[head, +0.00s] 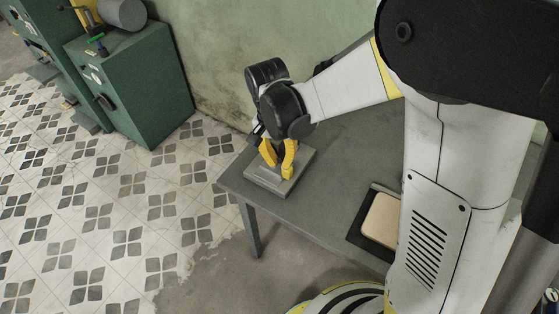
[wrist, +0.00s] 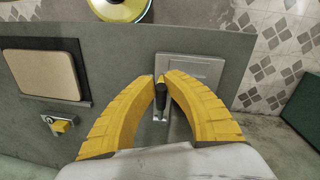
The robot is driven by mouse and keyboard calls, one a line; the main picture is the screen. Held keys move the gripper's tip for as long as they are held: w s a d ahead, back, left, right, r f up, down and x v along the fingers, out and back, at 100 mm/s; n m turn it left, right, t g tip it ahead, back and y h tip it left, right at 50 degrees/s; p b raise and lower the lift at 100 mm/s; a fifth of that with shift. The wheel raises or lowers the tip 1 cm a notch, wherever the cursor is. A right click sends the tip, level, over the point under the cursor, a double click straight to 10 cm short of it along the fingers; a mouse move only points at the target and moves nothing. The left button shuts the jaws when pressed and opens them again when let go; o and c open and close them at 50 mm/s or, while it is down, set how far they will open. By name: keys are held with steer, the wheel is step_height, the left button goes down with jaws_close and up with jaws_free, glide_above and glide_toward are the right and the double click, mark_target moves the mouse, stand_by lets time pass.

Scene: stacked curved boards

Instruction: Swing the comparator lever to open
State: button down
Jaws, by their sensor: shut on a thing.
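The comparator is a flat grey plate (head: 291,183) near the left end of the table, and it also shows in the wrist view (wrist: 203,70). Its lever (wrist: 161,100) has a dark grip standing on a light metal bracket in the wrist view. My gripper (wrist: 160,78) has its two yellow fingers closed around the dark grip. In the head view my gripper (head: 278,160) points down over the plate and hides most of the lever. How far the lever is swung is hard to tell.
The green-grey table (head: 330,150) also holds a tan board in a dark frame (head: 382,219). A small metal fixture with a yellow part (wrist: 61,124) sits near it. Green machines (head: 135,85) stand on the tiled floor at left. A wall is behind the table.

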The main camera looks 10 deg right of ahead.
steer(key=shift+w+d+r+g+y, duration=0.15)
steer(key=shift+r+g+y, duration=0.35)
steer(key=c, duration=1.4)
jaws_free()
steer(key=shift+r, duration=0.1)
steer(key=r, duration=0.4)
steer(key=w+r, duration=0.1)
steer(key=r, duration=0.6)
steer(key=shift+w+r, duration=0.35)
steer(key=shift+w, duration=0.05)
